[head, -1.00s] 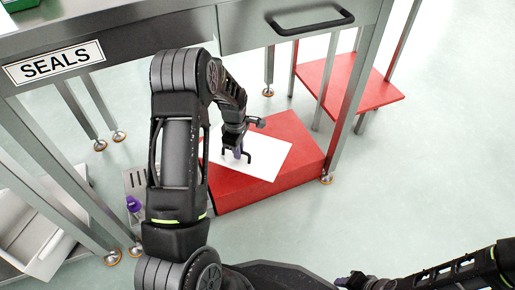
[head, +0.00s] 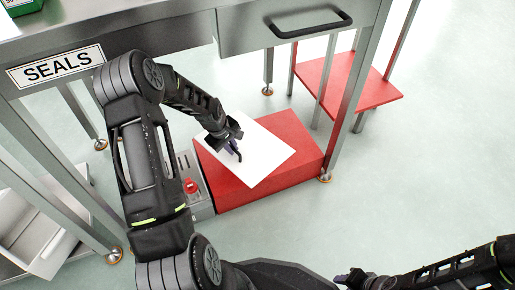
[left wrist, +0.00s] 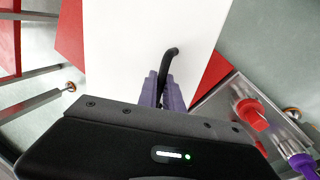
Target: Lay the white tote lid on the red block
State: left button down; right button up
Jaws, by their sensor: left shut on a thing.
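The white tote lid (head: 268,155) is a flat white panel over the top of the red block (head: 305,150). Whether it touches the block or hangs just above it, I cannot tell. In the left wrist view the lid (left wrist: 125,50) fills the middle, with red block (left wrist: 213,72) showing past its right edge. My left gripper (head: 235,152) is shut on the lid's black handle; its purple fingers (left wrist: 164,90) close around it in the wrist view. The gripper hides part of the lid's left side. My right gripper (head: 352,279) is at the bottom, small and dark, its jaws unclear.
A steel table with a SEALS label (head: 57,67) and a drawer (head: 300,25) stands behind. Its leg (head: 352,105) is close to the block's right end. A grey metal unit with a red knob (head: 190,186) adjoins the block's left side.

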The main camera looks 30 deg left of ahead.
aim_at(233, 157)
pick_arm(q)
notch_tip(233, 157, down, 6)
jog(key=b, duration=0.2)
jog(key=shift+r+b, duration=0.1)
jog(key=shift+b, duration=0.25)
jog(key=shift+f, duration=0.25)
jog(key=shift+f+b, duration=0.95)
jog(key=shift+f, duration=0.95)
